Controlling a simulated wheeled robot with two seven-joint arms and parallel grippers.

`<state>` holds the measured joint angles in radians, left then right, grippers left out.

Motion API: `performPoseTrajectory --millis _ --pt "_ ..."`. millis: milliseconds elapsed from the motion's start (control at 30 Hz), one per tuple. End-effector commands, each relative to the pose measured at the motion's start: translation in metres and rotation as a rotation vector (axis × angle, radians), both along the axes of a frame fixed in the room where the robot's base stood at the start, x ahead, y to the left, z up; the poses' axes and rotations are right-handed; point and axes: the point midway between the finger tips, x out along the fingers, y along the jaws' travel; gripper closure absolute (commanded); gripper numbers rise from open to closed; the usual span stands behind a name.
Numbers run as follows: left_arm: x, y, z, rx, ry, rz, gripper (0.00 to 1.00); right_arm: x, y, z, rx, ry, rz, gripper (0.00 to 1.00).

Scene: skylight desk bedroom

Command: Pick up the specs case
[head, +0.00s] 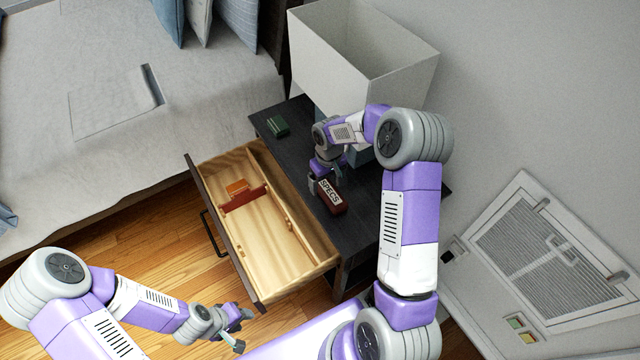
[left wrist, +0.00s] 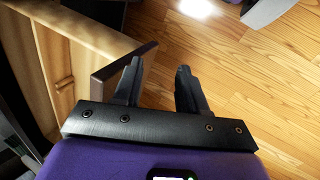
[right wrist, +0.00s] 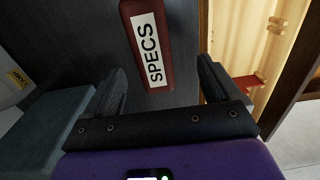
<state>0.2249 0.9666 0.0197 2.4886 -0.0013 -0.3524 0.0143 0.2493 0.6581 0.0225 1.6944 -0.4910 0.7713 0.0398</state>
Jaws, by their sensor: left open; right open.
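The specs case (head: 331,204) is a dark red box with a white SPECS label. It lies on the dark nightstand top (head: 292,112), close to the open drawer's side. My right gripper (head: 322,176) is open above the nightstand at the case's far end. In the right wrist view the case (right wrist: 164,75) shows ahead of and between the open fingers (right wrist: 160,85), with nothing held. My left gripper (head: 240,328) is open and empty, low in front of the drawer. In the left wrist view its fingers (left wrist: 158,85) point over the wooden floor.
A large pale lampshade (head: 345,65) stands behind my right forearm. A bed (head: 120,150) is at left.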

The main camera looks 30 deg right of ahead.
Motion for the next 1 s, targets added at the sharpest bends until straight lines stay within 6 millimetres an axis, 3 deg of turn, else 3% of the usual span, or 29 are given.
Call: performPoseTrajectory --millis 100,367,700,900,1000 --pt "-0.001 0.0 -0.008 0.0 0.001 0.0 0.58 0.003 -0.009 -0.003 -0.02 0.002 -0.002 0.11" --pt "-0.001 0.0 -0.013 0.0 0.001 0.0 0.58 0.003 -0.009 -0.026 -0.02 0.003 -0.001 0.11" --pt "-0.001 0.0 -0.028 0.0 0.0 0.0 0.58 0.003 -0.011 -0.071 -0.019 0.002 -0.001 0.11" --pt "-0.001 0.0 -0.027 0.0 0.0 0.0 0.58 0.003 -0.011 -0.071 -0.019 0.002 -0.002 0.11" --pt "-0.001 0.0 -0.027 0.0 0.0 0.0 0.58 0.003 -0.011 -0.071 -0.019 0.002 -0.002 0.23"
